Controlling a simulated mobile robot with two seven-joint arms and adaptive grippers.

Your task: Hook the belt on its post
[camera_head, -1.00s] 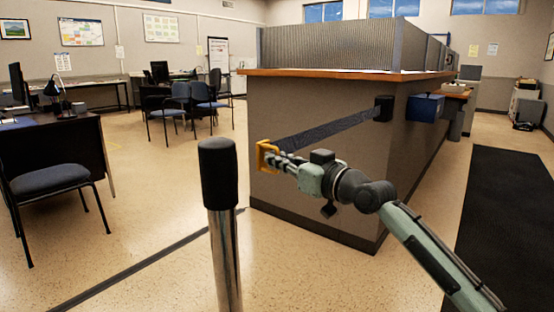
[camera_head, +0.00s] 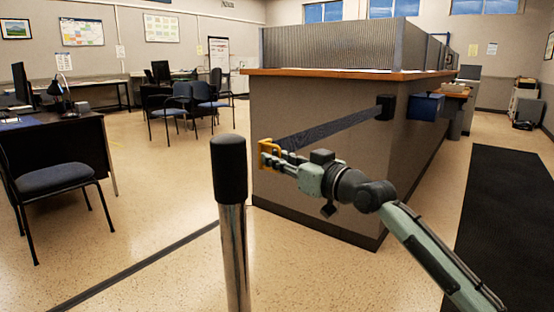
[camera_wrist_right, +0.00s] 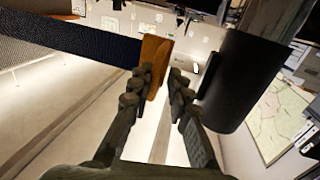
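The dark belt (camera_head: 335,130) runs stretched from a black wall unit (camera_head: 385,107) on the counter's side to a yellow-orange end clip (camera_head: 266,155). My right gripper (camera_head: 280,158) is shut on this clip; the clip (camera_wrist_right: 154,62) and belt (camera_wrist_right: 70,42) also show in the right wrist view. The post (camera_head: 233,225), chrome with a black head, stands upright just left of the clip in the head view, with a narrow gap between them. The black head (camera_wrist_right: 240,80) is right of the fingers in the wrist view, apart from the clip. My left gripper is out of view.
The counter (camera_head: 310,185) with a wooden top stands behind the right arm. A blue chair (camera_head: 55,180) and a dark desk (camera_head: 75,145) are at the left. A dark stripe (camera_head: 150,260) crosses the floor. The floor between chair and post is clear.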

